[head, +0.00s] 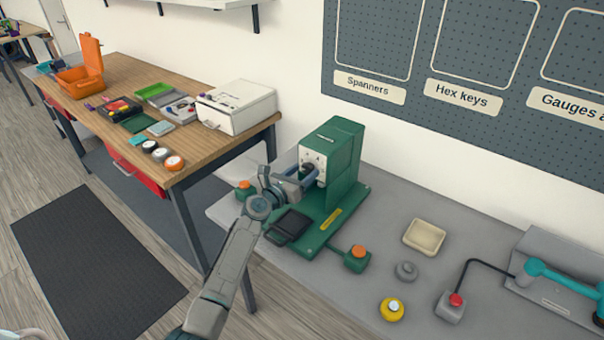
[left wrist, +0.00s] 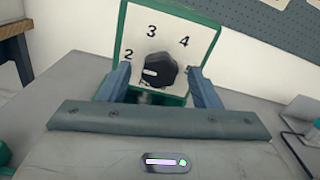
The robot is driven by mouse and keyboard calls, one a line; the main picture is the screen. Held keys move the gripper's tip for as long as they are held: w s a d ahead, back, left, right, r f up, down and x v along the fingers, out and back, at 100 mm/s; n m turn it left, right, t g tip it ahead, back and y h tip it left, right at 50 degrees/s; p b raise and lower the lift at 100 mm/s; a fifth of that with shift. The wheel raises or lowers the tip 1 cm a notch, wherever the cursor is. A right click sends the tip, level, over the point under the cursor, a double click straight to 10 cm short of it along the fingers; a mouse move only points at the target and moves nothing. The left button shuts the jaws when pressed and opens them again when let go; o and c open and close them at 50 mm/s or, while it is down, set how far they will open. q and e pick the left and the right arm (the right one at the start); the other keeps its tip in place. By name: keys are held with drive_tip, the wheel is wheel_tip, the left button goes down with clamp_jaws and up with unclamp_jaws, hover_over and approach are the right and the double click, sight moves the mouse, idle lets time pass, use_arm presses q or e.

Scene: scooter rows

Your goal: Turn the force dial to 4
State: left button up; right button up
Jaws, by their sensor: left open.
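The force dial is a black knob (left wrist: 161,70) on the white numbered face (left wrist: 136,34) of a green machine (head: 346,150). The left wrist view shows 2, 3 and 4 around the knob, with a 5 partly hidden at the right. The knob's white mark points left, nearest the 2 and a little below it. My left gripper (head: 299,180) is in front of the face. Its two blue-grey fingers are open, one on each side of the knob, with visible gaps; I cannot tell how deep they reach. My right gripper is not in view.
The machine's green base carries a dark tray (head: 290,226) and orange-topped buttons (head: 358,252). A cream dish (head: 424,236), a grey knob-like piece (head: 405,271), a yellow button (head: 391,309) and a red button (head: 454,302) stand to the right on the grey bench. A wooden table (head: 189,165) stands left.

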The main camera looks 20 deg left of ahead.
use_arm(q)
drive_tip(key=c, duration=1)
